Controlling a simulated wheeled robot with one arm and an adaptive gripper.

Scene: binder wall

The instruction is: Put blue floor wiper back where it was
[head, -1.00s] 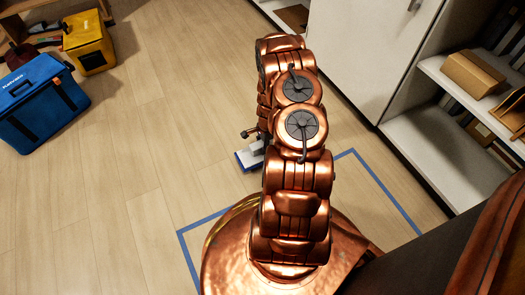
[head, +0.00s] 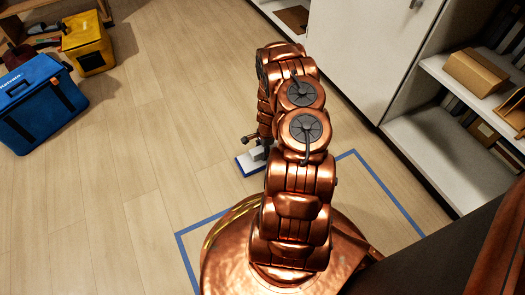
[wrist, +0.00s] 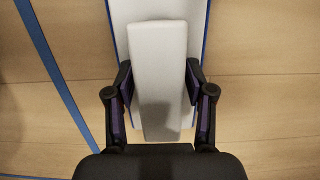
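The blue floor wiper, a white block-like handle on a flat white board with blue edges, shows in the wrist view (wrist: 160,60). In the head view the wiper (head: 246,163) sits low beside my arm, partly hidden by it. My gripper (wrist: 160,82) has one finger against each side of the white handle and looks shut on it. In the head view only a bit of my gripper shows. I cannot tell whether the wiper touches the floor.
Blue tape (head: 385,190) marks a rectangle on the wooden floor around my base. A blue toolbox (head: 35,110) and a yellow box (head: 90,45) stand at left. White shelves (head: 430,130) with a cardboard box (head: 475,75) are at right. The floor left of the wiper is clear.

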